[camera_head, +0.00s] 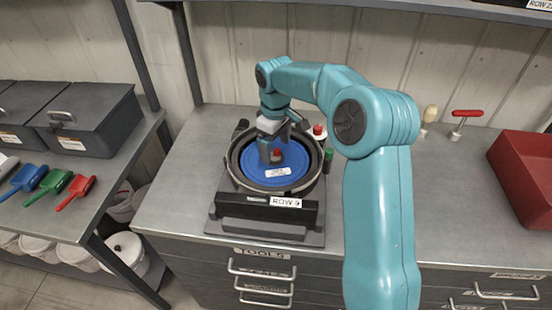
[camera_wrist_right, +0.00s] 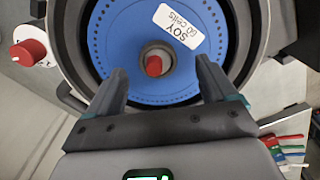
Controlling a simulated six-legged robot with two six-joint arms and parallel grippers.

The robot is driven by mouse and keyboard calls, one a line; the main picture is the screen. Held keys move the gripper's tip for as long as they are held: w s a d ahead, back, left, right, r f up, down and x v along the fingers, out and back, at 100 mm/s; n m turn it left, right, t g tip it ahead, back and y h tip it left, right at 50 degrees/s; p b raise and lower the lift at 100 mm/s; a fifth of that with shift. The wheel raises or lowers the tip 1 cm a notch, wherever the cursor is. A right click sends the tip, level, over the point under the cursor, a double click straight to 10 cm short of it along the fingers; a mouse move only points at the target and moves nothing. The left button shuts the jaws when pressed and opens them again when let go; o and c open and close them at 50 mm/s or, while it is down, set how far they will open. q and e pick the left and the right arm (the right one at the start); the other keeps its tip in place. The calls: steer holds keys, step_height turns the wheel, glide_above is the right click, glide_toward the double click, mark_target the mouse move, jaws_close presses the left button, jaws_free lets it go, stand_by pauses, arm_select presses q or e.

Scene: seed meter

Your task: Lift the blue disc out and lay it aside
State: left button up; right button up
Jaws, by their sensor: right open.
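The blue disc (camera_head: 250,167) lies flat inside the round dark housing of the seed meter (camera_head: 229,166) on the bench. It has small holes around its rim and a white label reading SOY 60 cells (camera_wrist_right: 178,27). A red-tipped hub (camera_wrist_right: 154,65) stands in the disc's centre hole. My right gripper (camera_head: 270,157) is over the disc near the hub. In the right wrist view the open fingers (camera_wrist_right: 162,82) are apart, on either side below the hub, with nothing between them. I cannot tell whether they touch the disc. My left gripper is not in view.
A red knob (camera_wrist_right: 28,53) sits beside the housing. A ROW 9 plate (camera_head: 286,202) is on the meter's front. A red-handled tool (camera_head: 466,114) and a red bin (camera_head: 525,170) stand at the right. Coloured scoops (camera_head: 51,184) and dark boxes (camera_head: 90,118) are on the left bench. Bench left of the meter is clear.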

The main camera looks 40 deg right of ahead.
steer(key=f, duration=0.3)
steer(key=shift+w+d, duration=0.2)
steer(key=shift+w, duration=0.2)
steer(key=shift+a+f, duration=0.1)
steer(key=shift+f, duration=0.25)
steer(key=shift+s+r, duration=0.15)
steer(key=shift+s, duration=0.15)
steer(key=shift+w, duration=0.25)
steer(key=c, duration=1.1)
steer(key=shift+s, duration=0.1)
steer(key=shift+r, duration=0.35)
step_height(320, 180, up, 11)
step_height(320, 180, up, 8)
steer(key=p, duration=0.2)
glide_above(275, 150)
steer(key=shift+r, duration=0.1)
